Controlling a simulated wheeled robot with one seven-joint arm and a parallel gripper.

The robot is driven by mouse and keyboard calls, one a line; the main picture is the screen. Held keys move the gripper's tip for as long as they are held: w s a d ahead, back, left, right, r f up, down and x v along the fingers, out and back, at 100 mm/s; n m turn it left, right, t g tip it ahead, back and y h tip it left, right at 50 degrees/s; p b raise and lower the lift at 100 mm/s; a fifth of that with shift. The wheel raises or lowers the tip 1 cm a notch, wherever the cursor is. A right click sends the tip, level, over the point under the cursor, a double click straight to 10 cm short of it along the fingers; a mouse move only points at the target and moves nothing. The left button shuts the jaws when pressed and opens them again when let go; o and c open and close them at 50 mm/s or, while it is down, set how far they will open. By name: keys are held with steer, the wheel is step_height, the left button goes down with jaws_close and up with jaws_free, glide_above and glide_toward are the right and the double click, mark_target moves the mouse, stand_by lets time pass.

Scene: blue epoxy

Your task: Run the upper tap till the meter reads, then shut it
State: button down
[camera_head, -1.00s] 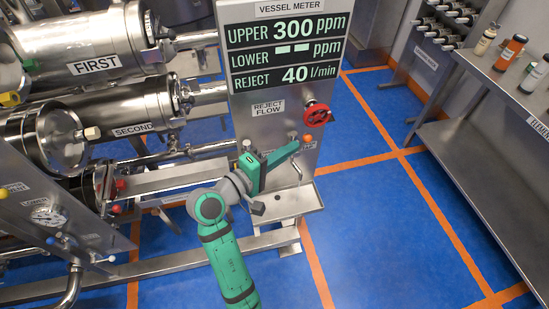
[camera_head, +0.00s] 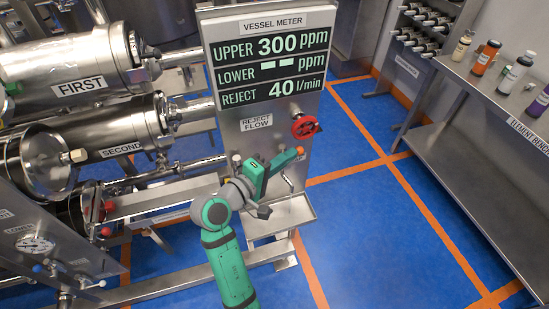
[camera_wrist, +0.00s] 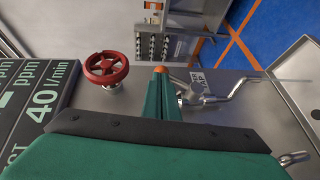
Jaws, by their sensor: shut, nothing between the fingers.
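The vessel meter (camera_head: 268,62) reads UPPER 300 ppm, LOWER two dashes, and REJECT 40 l/min. My gripper (camera_head: 299,151) reaches to the front of the steel panel below the red handwheel. Its green fingers (camera_wrist: 160,80) are together and empty, with an orange piece at their end. I cannot tell whether they touch anything. Another steel handle (camera_wrist: 295,158) shows at the lower right.
The red handwheel (camera_head: 304,127) is above my gripper, near the REJECT FLOW label. A steel drip tray (camera_head: 285,218) sits below. FIRST (camera_head: 80,80) and SECOND (camera_head: 120,135) vessels are at left. A bench (camera_head: 480,140) with bottles stands right. Blue floor between is clear.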

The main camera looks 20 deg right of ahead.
steer(key=shift+d, duration=0.5)
steer(key=shift+a, duration=0.1)
